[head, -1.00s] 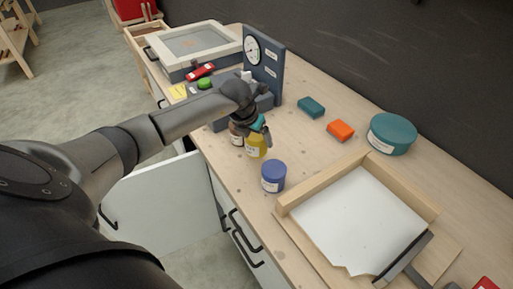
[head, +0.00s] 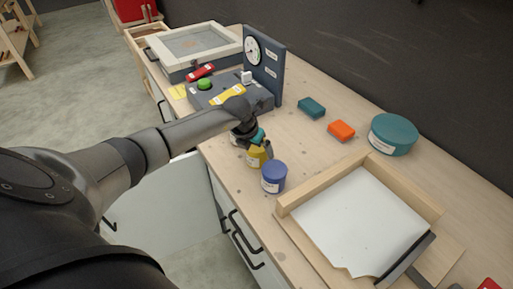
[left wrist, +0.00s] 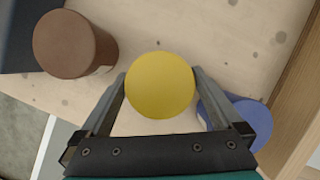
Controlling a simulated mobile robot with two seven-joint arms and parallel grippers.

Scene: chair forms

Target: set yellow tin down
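The yellow tin (head: 256,160) is near the front edge of the wooden worktop, just left of the blue tin (head: 273,177). My left gripper (head: 259,150) comes down over it from above. In the left wrist view the yellow tin (left wrist: 160,85) fills the space between the fingers (left wrist: 160,80), which press against both its sides. I cannot tell whether its base touches the worktop. The brown tin (left wrist: 75,43) stands apart from it in the left wrist view; in the head view my gripper mostly hides it. My right gripper is not in view.
A grey box with a green button (head: 204,85) and a gauge panel (head: 264,65) stand behind. A teal sponge (head: 311,107), an orange block (head: 341,131) and a teal round tin (head: 393,134) lie rightward. A wooden-edged white board (head: 358,220) is at front right.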

